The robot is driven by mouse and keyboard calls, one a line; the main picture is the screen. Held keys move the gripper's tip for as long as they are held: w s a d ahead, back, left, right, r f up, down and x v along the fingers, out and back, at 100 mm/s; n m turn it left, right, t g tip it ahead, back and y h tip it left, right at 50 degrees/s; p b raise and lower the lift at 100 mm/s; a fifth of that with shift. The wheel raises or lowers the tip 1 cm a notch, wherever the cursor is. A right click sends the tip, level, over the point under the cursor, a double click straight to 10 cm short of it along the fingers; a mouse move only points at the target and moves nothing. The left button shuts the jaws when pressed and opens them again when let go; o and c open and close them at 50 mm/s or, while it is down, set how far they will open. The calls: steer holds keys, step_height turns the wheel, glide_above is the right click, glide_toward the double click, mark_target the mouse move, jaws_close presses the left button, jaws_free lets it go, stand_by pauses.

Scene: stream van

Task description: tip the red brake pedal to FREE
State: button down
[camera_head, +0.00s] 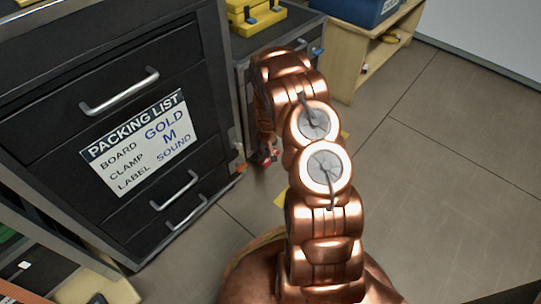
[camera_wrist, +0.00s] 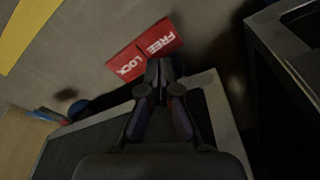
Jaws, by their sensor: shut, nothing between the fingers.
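The red brake pedal (camera_wrist: 128,63) shows in the wrist view as a red plate with white lettering, FREE on its right half and LOCK on its left half. My gripper (camera_wrist: 160,66) is shut and empty. Its tips overlap the pedal's lower edge near the FREE half; I cannot tell whether they touch it.
The dark drawer cabinet (camera_head: 60,75) with metal handles and a packing list sign (camera_head: 140,142) stands left of my arm. A darker unit with a yellow case (camera_head: 255,15) is behind it. A wooden shelf (camera_head: 360,50) is at the back. The floor at right is clear.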

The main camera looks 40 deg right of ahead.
mark_target(266, 162)
step_height(266, 162, up, 3)
steer(key=shift+r+p, duration=0.15)
steer(key=shift+p, duration=0.45)
stand_by(0.3)
